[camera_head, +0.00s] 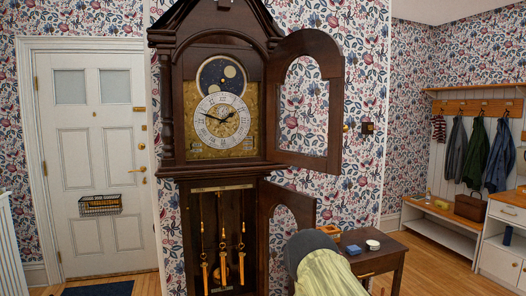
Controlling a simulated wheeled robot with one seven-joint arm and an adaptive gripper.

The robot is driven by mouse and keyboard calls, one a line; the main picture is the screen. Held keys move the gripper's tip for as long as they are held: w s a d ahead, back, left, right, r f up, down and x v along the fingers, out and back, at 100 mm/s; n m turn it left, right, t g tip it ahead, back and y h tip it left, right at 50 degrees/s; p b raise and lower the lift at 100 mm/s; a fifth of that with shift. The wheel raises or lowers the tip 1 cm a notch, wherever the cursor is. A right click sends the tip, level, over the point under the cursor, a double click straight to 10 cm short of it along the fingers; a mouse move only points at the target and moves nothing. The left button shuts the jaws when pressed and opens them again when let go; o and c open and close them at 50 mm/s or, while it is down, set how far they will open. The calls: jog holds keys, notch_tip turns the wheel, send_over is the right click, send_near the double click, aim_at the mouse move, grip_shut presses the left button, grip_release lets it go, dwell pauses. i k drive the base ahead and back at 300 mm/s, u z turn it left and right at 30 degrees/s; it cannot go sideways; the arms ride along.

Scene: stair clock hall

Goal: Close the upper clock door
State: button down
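The tall dark wooden clock (165,110) stands against the wall in the middle of the head view. Its upper door (335,115), a dark frame with an arched see-through opening, is swung open to the right of the case. The clock face (222,120), with its white ring and moon disc, is uncovered. The lower door (308,210) also stands open to the right, showing pendulum and weights (223,255). I cannot make out my gripper in this view.
A grey and pale yellow shape at bottom centre hides part of the lower door; I cannot tell what it is. A small table (385,258) with a white round item (373,245) stands right of the clock. A white door (95,150) is at left. Coats hang at far right.

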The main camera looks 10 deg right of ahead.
aim_at(319, 45)
jog(key=z, duration=0.6)
jog(key=i, duration=0.55)
jog(key=z, duration=0.8)
jog(key=i, duration=0.7)
jog(key=u, duration=0.65)
jog(key=i, duration=0.8)
jog(key=u, duration=0.9)
jog(key=k, duration=0.5)
jog(key=z, duration=1.75)
jog(key=i, duration=1.35)
jog(key=u, duration=0.35)
